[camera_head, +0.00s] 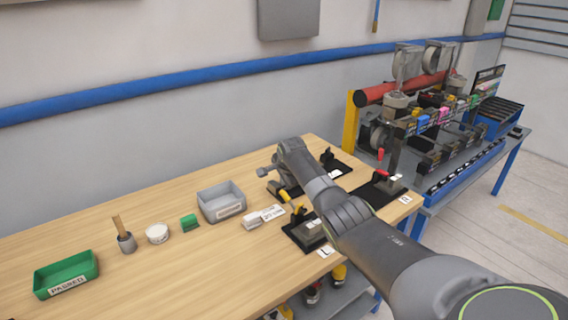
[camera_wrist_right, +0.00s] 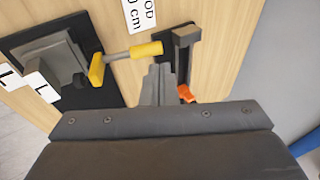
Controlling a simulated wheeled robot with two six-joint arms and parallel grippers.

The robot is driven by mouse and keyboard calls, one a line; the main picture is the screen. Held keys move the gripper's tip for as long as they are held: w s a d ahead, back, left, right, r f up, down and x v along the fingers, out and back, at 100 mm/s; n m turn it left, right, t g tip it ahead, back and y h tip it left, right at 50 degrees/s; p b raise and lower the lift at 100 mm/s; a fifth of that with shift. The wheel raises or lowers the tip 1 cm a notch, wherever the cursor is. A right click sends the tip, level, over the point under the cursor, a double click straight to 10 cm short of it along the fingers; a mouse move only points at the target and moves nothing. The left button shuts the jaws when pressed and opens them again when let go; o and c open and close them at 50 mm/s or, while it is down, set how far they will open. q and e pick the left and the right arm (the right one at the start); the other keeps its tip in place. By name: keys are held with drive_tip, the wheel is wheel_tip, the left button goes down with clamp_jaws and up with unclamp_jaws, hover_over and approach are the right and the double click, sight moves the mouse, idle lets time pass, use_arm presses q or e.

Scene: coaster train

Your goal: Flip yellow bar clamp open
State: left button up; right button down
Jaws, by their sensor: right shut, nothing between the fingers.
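The yellow bar clamp (camera_head: 298,212) stands on the black base plate (camera_head: 292,235) marked L, near the right end of the bench. In the right wrist view the clamp (camera_wrist_right: 97,70) has a yellow end piece at the plate and a grey rod leading to a yellow grip, which reaches out past the plate's edge. The angle of its lever is hard to judge. My right gripper (camera_head: 274,187) is shut and empty, just behind the yellow clamp. Its fingertips are small and partly obscured, and contact cannot be told. My left gripper is out of view.
A red-handled clamp (camera_head: 381,174) stands right of my arm. A grey bin (camera_head: 232,190), green block (camera_head: 189,222), white tub (camera_head: 157,233), brush pot (camera_head: 126,242) and green PASSED tray (camera_head: 91,268) stand on the left. The bench front-left is clear.

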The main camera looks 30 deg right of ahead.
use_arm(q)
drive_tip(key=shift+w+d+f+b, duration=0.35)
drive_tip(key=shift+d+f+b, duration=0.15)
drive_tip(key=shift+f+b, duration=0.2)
use_arm(e)
wheel_tip(320, 180, up, 7)
drive_tip(key=s, duration=0.2)
drive_tip(key=shift+a, duration=0.35)
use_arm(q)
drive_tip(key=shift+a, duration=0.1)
